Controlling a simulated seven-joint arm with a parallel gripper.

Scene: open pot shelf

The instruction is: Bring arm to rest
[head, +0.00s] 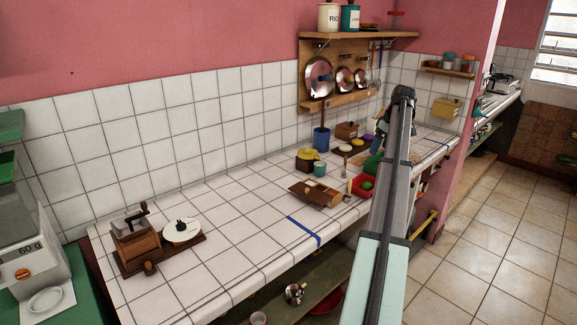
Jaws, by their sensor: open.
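My arm (391,195) reaches up from the bottom of the head view, over the front edge of the white tiled counter (255,235). It bends at a dark joint near the back right. My gripper (379,143) hangs from there, small and dark, above the far right part of the counter. Its jaws are open, and I see nothing held. The fingertips are hard to make out against the things behind. The arm hides part of the counter.
A red tray (361,188) with green and yellow items, a wooden board (315,193), a teal cup (320,169) and a blue container (321,139) stand near the arm. A wooden wall shelf (345,36) hangs behind. A grinder (135,245) stands left. The counter's middle is clear.

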